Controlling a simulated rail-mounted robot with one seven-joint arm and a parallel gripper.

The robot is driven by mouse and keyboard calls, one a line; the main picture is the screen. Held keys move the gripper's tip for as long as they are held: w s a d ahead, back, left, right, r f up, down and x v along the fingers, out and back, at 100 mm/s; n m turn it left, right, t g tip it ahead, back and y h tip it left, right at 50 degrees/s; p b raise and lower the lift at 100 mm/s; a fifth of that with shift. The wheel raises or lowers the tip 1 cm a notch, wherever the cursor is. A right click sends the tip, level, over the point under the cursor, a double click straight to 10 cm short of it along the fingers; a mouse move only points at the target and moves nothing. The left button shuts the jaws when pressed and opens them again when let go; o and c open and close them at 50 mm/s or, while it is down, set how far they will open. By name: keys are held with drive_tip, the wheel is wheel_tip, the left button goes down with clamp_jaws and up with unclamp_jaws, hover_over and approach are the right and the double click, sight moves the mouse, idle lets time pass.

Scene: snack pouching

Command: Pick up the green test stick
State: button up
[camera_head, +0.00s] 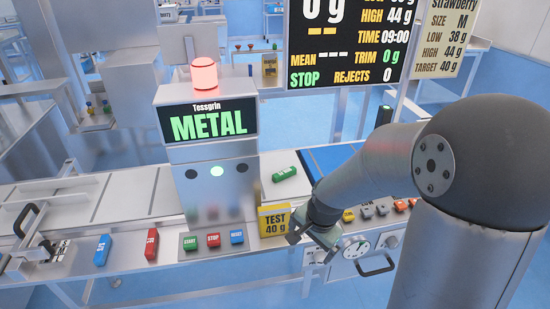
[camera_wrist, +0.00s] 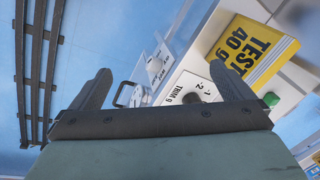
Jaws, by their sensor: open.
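The green test stick (camera_head: 285,174) lies on the pale conveyor surface just right of the metal detector (camera_head: 215,190). My gripper (camera_head: 300,236) is in front of it and lower, beside the yellow "TEST 40 g" card (camera_head: 274,220). In the wrist view my gripper (camera_wrist: 160,88) has its two fingers spread wide with nothing between them. The wrist view also shows the yellow card (camera_wrist: 252,48) beyond the right finger.
A blue stick (camera_head: 102,249) and a red stick (camera_head: 151,244) lie on the front ledge. Start, stop and reset buttons (camera_head: 213,240) sit right of them. A dial (camera_head: 355,246) and a handle (camera_head: 376,266) are near my gripper. A blue belt (camera_head: 325,158) lies behind my arm.

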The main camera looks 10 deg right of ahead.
drive_tip(key=w+d+f+m+t+y, duration=0.1)
drive_tip(key=w+f+m, duration=0.1)
drive_tip(key=w+m, duration=0.3)
drive_tip(key=w+d+f+m+t+y, duration=0.1)
drive_tip(key=w+f+m+t, duration=0.1)
drive_tip(key=w+m, duration=0.2)
drive_tip(key=w+d+f+m+t+y, duration=0.1)
drive_tip(key=w+d+f+m+t, duration=0.1)
drive_tip(key=w+m, duration=0.3)
drive_tip(key=shift+w+f+m, duration=0.15)
drive_tip(key=shift+w, duration=0.4)
drive_tip(key=shift+w+f+m, duration=0.15)
drive_tip(key=shift+w, duration=0.35)
drive_tip(key=w+m+t, duration=0.1)
drive_tip(key=w+r+m+t+y, duration=0.1)
drive_tip(key=w, duration=0.1)
drive_tip(key=shift+w+d+m+b, duration=0.1)
drive_tip(key=shift+w+m+b, duration=0.1)
drive_tip(key=shift+m+b, duration=0.15)
drive_tip(key=w+d+r+m+t+y, duration=0.1)
drive_tip(key=w+d+r+m+t, duration=0.15)
drive_tip(key=r, duration=0.25)
approach(284, 171)
drive_tip(key=x, duration=0.4)
drive_tip(key=shift+a+p, duration=0.1)
drive_tip(key=shift+p, duration=0.25)
drive_tip(key=shift+p+x, duration=0.7)
drive_tip(key=shift+x, duration=2.5)
drive_tip(key=c, duration=0.8)
